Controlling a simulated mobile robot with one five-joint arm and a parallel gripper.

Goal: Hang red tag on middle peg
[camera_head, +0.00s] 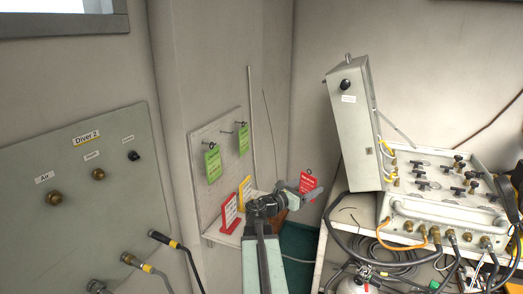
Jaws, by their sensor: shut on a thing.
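My gripper (301,191) is shut on a red tag (308,183) with white print and a dark ring at its top. The tag is upright, and the fingers cover part of its lower side. The middle peg (226,132) on the pale board (228,163) is bare. It lies up and to the left of my gripper, well apart from the held tag. Green tags hang on the pegs at either side, one at the left (212,164) and one at the right (243,141).
A second red tag (230,213) and a yellow tag (245,192) stand at a small ledge (220,237) under the board. The Diver 2 panel (85,190) is at the left. A grey case (353,130) and a valve box (430,215) with hoses fill the right.

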